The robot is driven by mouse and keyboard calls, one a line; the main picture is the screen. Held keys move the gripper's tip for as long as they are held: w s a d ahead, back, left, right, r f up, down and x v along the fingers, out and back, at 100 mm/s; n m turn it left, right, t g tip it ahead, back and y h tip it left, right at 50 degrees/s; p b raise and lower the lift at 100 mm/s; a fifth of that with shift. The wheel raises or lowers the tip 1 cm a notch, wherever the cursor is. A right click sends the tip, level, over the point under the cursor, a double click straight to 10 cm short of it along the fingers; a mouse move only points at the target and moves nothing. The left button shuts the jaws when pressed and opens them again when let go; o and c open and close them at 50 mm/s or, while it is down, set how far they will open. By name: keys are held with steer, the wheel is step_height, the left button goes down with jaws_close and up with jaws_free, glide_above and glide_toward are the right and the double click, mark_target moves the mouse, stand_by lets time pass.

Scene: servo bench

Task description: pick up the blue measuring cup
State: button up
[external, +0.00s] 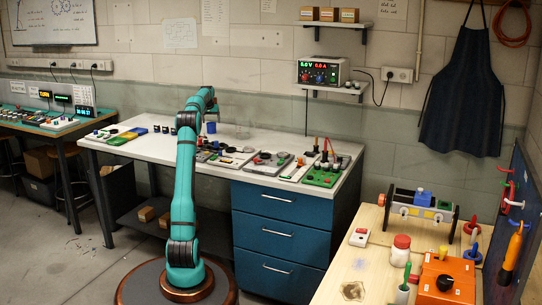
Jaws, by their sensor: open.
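A small blue cup (211,128), which looks like the blue measuring cup, stands on the white workbench (245,133) toward its back edge. My arm reaches up and over the bench. My gripper (212,112) is small and dark at the arm's far end, just above the blue cup in the picture. It is open, and I see nothing held in it. The gap between its fingers and the cup is too small to judge. My arm partly hides the bench to the left of the cup.
Circuit boards and trays (272,163) crowd the bench's front and right side. A power supply (323,73) sits on a wall shelf.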

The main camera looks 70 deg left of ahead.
mark_target(212, 127)
steer(key=shift+x, duration=3.05)
steer(key=shift+s, duration=0.15)
steer(key=shift+c, duration=0.4)
steer(key=c, duration=1)
